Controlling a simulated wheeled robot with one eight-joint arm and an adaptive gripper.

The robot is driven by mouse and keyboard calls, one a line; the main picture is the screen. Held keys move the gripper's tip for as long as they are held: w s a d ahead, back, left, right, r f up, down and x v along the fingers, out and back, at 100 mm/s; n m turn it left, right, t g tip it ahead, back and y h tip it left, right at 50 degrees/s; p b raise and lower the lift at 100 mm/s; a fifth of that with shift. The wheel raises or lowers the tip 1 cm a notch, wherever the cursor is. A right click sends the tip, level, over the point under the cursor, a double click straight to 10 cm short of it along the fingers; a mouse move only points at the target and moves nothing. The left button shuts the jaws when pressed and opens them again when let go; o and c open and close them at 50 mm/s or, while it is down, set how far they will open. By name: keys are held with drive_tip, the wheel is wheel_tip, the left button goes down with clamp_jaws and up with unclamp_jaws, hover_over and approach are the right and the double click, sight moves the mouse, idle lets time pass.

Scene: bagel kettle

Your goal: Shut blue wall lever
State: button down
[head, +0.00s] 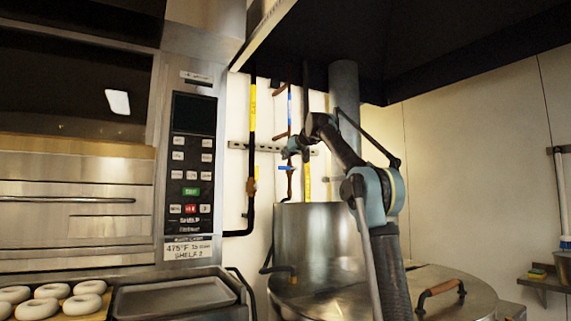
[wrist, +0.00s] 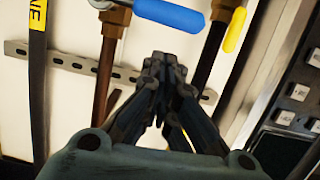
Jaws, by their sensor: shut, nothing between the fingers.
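The blue wall lever (wrist: 170,15) shows at the top of the wrist view, extending sideways from a valve on a copper-coloured pipe (wrist: 110,60). It lies crosswise to that pipe. In the head view the blue lever (head: 286,168) is a small blue bar on the back wall, low on the pipe with a blue label (head: 290,105). My gripper (wrist: 160,58) is shut and empty. In the wrist view its fingertips show just below the lever, with a visible gap in the picture. In the head view my gripper (head: 290,151) appears small, just above the lever.
A yellow lever (wrist: 236,30) is beside the blue one, on a dark pipe. A perforated rail (head: 240,145) crosses the wall behind the pipes. A large steel kettle (head: 320,235) stands below. The oven control panel (head: 191,160) is left, with bagels (head: 88,286) and a tray (head: 175,296) in front.

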drive_tip(key=r+v, duration=0.1)
drive_tip(key=v, duration=0.9)
drive_tip(key=shift+r, duration=0.25)
drive_tip(key=shift+d, duration=0.1)
idle(0.4)
